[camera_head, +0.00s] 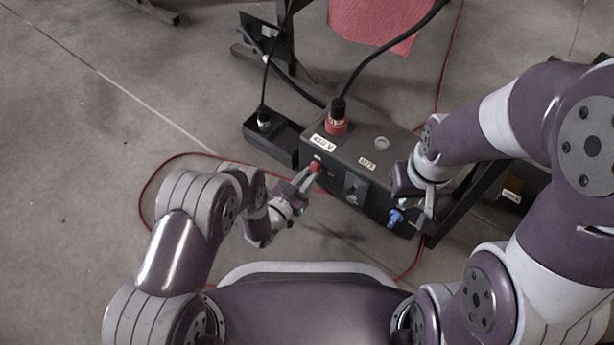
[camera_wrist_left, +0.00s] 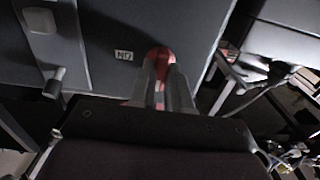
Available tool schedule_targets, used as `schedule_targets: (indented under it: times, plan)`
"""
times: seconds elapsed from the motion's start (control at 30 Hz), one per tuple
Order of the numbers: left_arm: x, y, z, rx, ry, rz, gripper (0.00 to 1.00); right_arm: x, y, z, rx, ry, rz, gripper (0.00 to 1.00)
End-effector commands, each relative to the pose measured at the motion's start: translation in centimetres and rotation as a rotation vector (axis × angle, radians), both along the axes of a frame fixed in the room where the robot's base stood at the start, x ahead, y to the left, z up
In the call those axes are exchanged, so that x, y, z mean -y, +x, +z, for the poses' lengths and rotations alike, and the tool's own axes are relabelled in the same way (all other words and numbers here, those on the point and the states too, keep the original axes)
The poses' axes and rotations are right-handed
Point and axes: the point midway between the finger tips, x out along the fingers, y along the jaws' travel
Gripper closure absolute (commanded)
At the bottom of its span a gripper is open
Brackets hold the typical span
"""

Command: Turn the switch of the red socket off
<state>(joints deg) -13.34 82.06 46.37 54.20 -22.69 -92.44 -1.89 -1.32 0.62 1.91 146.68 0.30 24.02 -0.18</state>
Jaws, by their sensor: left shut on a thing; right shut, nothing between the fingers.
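A dark grey socket box (camera_head: 345,148) stands in front of me. On its top is the red socket (camera_head: 336,127), with a black plug and cable in it. A small red switch (camera_head: 315,166) sits on the box's front face, below the red socket. My left gripper (camera_head: 312,172) is shut on this switch. In the left wrist view the fingers (camera_wrist_left: 162,88) close around the red switch (camera_wrist_left: 160,54), which they partly hide. My right gripper (camera_head: 428,212) is shut and empty, beside the blue switch (camera_head: 395,218) on the box's right part.
A smaller black box (camera_head: 270,140) with a plugged cable adjoins the left. A grey round socket (camera_head: 381,143) and a dark grey knob (camera_head: 353,189) are on the main box. A red cable (camera_head: 148,190) runs over the floor.

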Motion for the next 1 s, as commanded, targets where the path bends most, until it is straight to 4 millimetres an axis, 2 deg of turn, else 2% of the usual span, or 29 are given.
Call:
schedule_targets:
  times: [0.57,0.6,0.67,1.0]
  plan:
    - [-0.04,-0.04,-0.09,-0.021,-0.026,0.001,1.0,0.0,0.0,0.03,0.0,0.0,0.0,1.0]
    - [-0.04,-0.04,-0.09,-0.022,-0.025,0.001,0.76,0.0,0.0,0.03,0.0,0.0,0.0,1.0]
    - [-0.04,-0.04,-0.08,-0.021,-0.026,0.001,0.57,0.0,0.0,0.03,0.0,0.0,0.0,1.0]
    - [0.0,0.05,-0.06,-0.019,-0.024,0.0,0.57,0.0,0.0,-0.03,0.0,0.0,0.0,1.0]
